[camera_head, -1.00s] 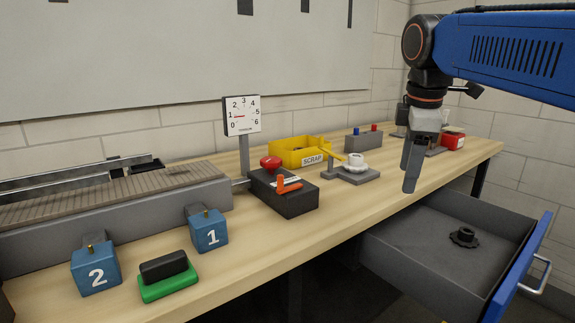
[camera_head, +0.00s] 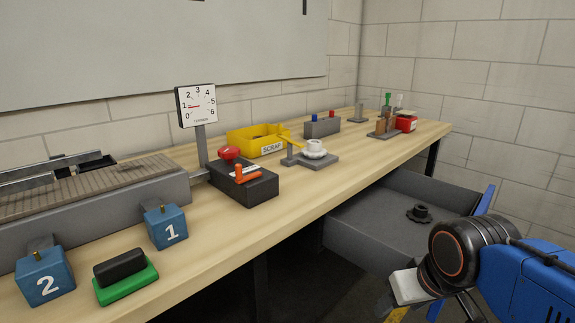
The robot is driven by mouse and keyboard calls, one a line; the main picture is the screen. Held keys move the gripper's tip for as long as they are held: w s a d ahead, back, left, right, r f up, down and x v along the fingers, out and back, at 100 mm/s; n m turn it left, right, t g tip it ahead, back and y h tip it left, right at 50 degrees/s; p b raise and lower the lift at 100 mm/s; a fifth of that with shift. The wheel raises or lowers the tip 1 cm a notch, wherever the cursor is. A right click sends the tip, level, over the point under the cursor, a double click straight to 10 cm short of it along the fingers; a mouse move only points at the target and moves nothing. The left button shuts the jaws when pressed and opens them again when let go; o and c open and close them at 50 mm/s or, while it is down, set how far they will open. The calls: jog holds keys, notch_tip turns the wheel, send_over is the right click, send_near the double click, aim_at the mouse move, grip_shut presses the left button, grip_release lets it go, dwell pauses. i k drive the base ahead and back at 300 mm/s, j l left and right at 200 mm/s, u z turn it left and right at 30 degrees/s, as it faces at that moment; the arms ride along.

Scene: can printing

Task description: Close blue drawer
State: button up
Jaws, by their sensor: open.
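The blue drawer (camera_head: 352,222) is pulled out from under the right end of the workbench. Its grey tray holds a black knob-like part (camera_head: 419,213). A strip of its blue front (camera_head: 486,199) shows at the right; my arm hides the rest of the front and its handle. My gripper (camera_head: 390,303) is low at the bottom right, in front of the drawer's near side in the picture, and holds nothing that I can see. Its fingers are small and partly dark, and I cannot tell whether they touch the drawer.
The wooden workbench (camera_head: 240,224) carries a dial gauge (camera_head: 197,106), a black box (camera_head: 243,184) with an orange lever, a yellow scrap bin (camera_head: 240,142) and numbered blue blocks (camera_head: 45,277). A brick wall (camera_head: 500,125) stands behind the drawer. Dark floor shows under the bench.

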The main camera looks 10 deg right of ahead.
aim_at(372, 230)
jog(key=k+z, duration=0.2)
jog(key=z, duration=0.2)
jog(key=k+l+z, duration=0.1)
jog(key=z, duration=0.3)
jog(key=k, duration=0.1)
